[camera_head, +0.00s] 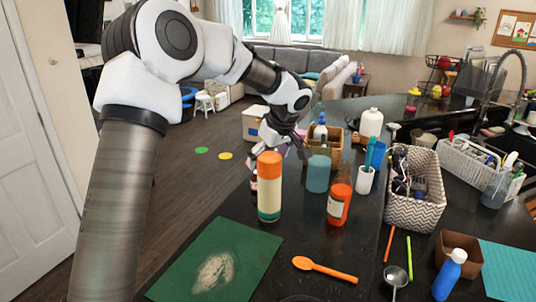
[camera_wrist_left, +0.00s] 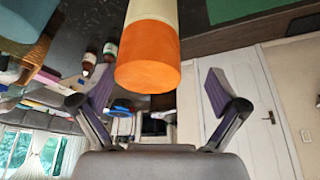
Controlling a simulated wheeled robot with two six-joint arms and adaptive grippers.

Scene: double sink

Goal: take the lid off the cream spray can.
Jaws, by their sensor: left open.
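The cream spray can (camera_head: 269,205) stands upright on the dark counter near its left edge, with its orange lid (camera_head: 270,164) on top. In the left wrist view the lid (camera_wrist_left: 148,62) appears large at the top centre, with part of the cream body (camera_wrist_left: 154,12) above it. My left gripper (camera_head: 282,145) is behind the can at about lid height, its tips partly hidden in the head view. In the wrist view the gripper (camera_wrist_left: 158,90) is open, with spread fingers on either side of the lid and nothing held. My right gripper is out of view.
An orange bottle (camera_head: 339,204) and a teal cup (camera_head: 318,174) stand right of the can. Small dark bottles (camera_wrist_left: 110,50) are near it in the wrist view. A green mat (camera_head: 225,258) and an orange spoon (camera_head: 322,269) lie in front. A patterned basket (camera_head: 415,210) stands farther right.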

